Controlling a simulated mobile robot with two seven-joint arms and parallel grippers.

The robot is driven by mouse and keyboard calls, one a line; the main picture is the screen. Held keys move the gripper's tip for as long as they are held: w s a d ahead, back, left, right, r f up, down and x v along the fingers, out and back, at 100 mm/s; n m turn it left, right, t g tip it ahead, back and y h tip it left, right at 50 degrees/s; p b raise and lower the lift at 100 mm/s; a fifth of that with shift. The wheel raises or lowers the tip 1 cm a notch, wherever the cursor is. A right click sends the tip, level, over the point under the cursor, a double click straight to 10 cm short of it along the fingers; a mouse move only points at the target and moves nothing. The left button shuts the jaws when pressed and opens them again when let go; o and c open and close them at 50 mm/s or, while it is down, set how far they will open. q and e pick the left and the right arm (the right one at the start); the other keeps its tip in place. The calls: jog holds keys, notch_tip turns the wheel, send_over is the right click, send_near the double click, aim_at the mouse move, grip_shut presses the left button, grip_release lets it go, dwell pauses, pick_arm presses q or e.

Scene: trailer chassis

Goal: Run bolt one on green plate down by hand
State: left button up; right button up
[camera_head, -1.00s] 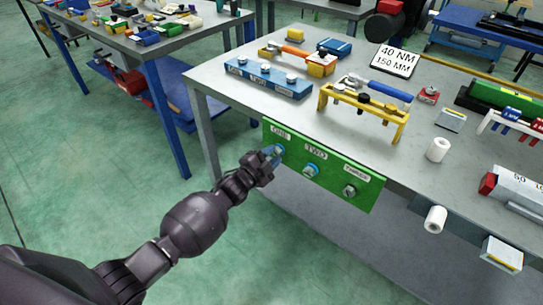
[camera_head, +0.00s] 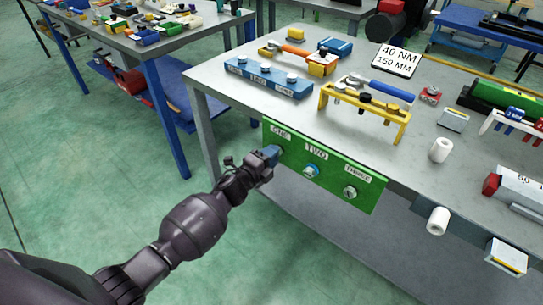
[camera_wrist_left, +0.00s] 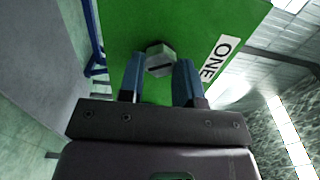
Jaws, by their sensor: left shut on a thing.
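The green plate (camera_head: 331,178) hangs on the front edge of the grey workbench, with labels ONE, TWO and THREE. In the left wrist view, bolt one (camera_wrist_left: 160,59) is a grey hex head with a dark slot, beside the ONE label on the green plate (camera_wrist_left: 120,25). My left gripper (camera_head: 272,153) is at bolt one, which it mostly hides in the head view. In the wrist view its blue fingers (camera_wrist_left: 160,78) stand on either side of the bolt head and are shut on it. Bolt two (camera_head: 311,170) and bolt three (camera_head: 350,192) sit to the right. My right gripper is not in view.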

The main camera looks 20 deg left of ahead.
pick_arm(q)
jog(key=shift+s+f, duration=0.15)
jog(key=shift+f, duration=0.15)
jog(key=o, duration=0.9)
jog(key=shift+r, duration=0.15)
jog(key=shift+r, duration=0.1)
jog(key=p+v, duration=0.1)
jog(key=v, duration=0.9)
jog(key=shift+s+a, duration=0.15)
jog(key=shift+s, duration=0.2)
